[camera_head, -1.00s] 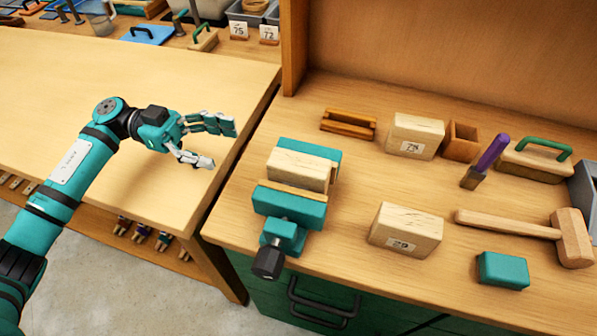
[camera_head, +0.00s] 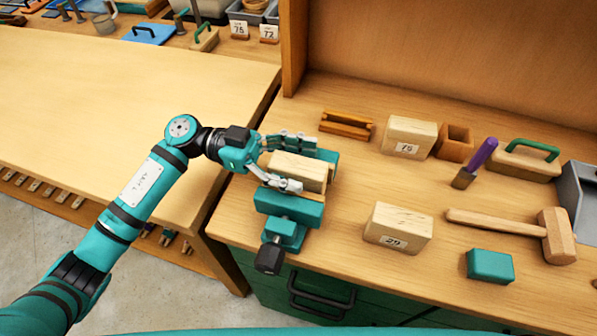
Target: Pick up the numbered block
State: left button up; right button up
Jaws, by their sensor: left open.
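A pale wooden block (camera_head: 298,171) sits in the jaws of a teal vise (camera_head: 289,206) on the right bench; I see no number on its visible faces. My left gripper (camera_head: 296,163) is open at the vise, its fingers on the far and near sides of this block's left part. I cannot tell whether they touch it. A wooden block labelled 29 (camera_head: 399,226) lies to the right of the vise. Another block, whose label reads 75 (camera_head: 409,134), stands farther back. My right gripper is not in view.
A wooden mallet (camera_head: 555,236), a teal block (camera_head: 490,266), a purple-handled tool (camera_head: 481,158), a green-handled wooden float (camera_head: 526,158), a small open wooden box (camera_head: 454,140) and a grooved brown piece (camera_head: 346,124) lie around. The left table (camera_head: 90,120) is mostly clear.

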pick_arm(q)
jog(key=shift+s+d, duration=0.1)
jog(key=shift+d, duration=0.1)
jog(key=shift+a, duration=0.1)
grip_shut()
jog(key=shift+r, duration=0.1)
